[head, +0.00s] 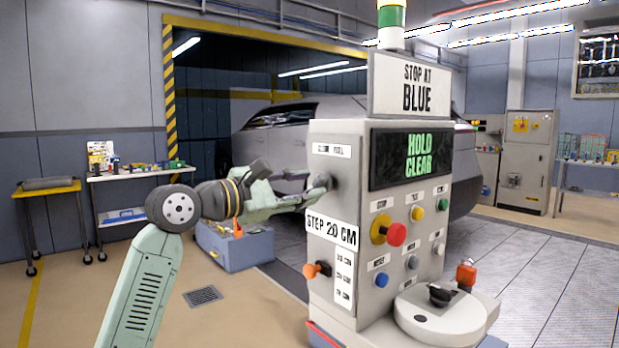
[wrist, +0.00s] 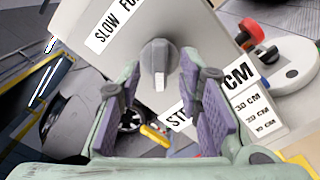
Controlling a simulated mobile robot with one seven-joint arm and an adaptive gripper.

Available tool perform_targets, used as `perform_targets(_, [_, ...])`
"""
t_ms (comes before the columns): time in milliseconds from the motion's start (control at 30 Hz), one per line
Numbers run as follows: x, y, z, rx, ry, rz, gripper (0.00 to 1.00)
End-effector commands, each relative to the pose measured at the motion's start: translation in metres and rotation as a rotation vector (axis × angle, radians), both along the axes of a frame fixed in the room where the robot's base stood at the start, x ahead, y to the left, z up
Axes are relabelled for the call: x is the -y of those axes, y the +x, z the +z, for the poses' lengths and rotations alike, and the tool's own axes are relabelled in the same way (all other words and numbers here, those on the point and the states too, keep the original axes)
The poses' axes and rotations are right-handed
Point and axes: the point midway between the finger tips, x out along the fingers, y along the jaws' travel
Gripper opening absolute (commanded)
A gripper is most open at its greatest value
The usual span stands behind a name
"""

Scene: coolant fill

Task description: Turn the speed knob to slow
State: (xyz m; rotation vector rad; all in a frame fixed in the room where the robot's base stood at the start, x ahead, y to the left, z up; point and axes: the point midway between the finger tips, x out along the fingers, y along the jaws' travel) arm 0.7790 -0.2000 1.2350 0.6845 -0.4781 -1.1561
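The speed knob (wrist: 158,56) is a dark grey round knob on the side of the pale control cabinet. A pale mark shows on its lower side in the wrist view. The label (wrist: 113,24) above it reads SLOW at its left end, and its other end is partly cut off. My gripper (wrist: 158,84) is open, with its purple pads on either side of the knob in the picture and apart from it. In the head view my gripper (head: 322,187) is close to the cabinet's left side, and its fingers partly cover the knob.
The cabinet's screen (head: 411,158) reads HOLD CLEAR. Its front has a red button (head: 397,234) and several smaller buttons. An orange-tipped lever (head: 314,270) juts out below my gripper. A blue toolbox (head: 235,246) stands on the floor behind my arm.

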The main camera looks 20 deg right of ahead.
Motion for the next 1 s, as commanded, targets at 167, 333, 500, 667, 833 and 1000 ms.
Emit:
perform_targets(167, [0.015,0.006,0.001,0.0,-0.002,0.0,0.33])
perform_targets(333, [0.018,0.007,0.0,-0.001,-0.001,0.001,0.33])
perform_targets(500, [0.018,0.007,0.0,-0.001,-0.001,0.001,0.31])
perform_targets(667, [0.017,0.006,0.0,0.0,-0.002,0.0,0.2])
perform_targets(833, [0.017,0.006,0.0,0.0,-0.002,0.0,0.09])
perform_targets(1000, [0.017,0.006,0.0,0.0,-0.002,0.0,0.0])
